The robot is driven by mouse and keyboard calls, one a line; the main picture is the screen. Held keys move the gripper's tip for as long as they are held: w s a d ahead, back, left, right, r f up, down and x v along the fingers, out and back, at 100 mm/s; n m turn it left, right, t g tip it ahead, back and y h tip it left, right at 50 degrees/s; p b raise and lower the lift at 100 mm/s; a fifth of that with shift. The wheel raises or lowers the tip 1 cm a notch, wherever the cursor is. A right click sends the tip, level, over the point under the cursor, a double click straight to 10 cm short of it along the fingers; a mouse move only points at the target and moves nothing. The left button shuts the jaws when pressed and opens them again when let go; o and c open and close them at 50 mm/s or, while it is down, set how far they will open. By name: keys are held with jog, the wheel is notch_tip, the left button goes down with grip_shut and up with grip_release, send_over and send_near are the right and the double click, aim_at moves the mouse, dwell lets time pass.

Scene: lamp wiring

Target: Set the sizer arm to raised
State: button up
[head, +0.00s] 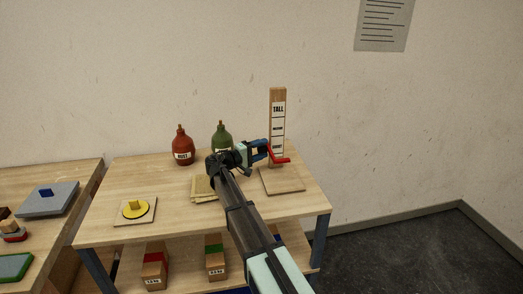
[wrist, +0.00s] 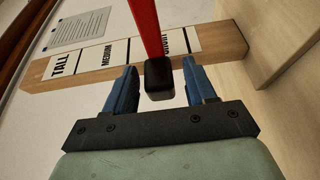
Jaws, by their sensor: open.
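The sizer is an upright wooden post (head: 278,112) on a flat wooden base (head: 283,181), with white labels, TALL at the top. It also shows turned sideways in the wrist view (wrist: 38,72). Its red sizer arm (head: 281,160) is low on the post, near the lowest labels. In the wrist view the red arm (wrist: 150,25) ends in a black tip (wrist: 159,80). My gripper (head: 264,149) is at the arm from the left. In the wrist view my gripper (wrist: 160,72) is open, with one blue finger on each side of the black tip and visible gaps.
A green bottle (head: 222,133) and a red bottle (head: 182,146) stand left of the post. A yellow disc (head: 137,209) on a board sits at the front left. My arm crosses the table's front. Labelled blocks (head: 155,268) are on the lower shelf.

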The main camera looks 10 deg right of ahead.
jog(key=shift+d, duration=0.15)
grip_shut()
dwell(0.5)
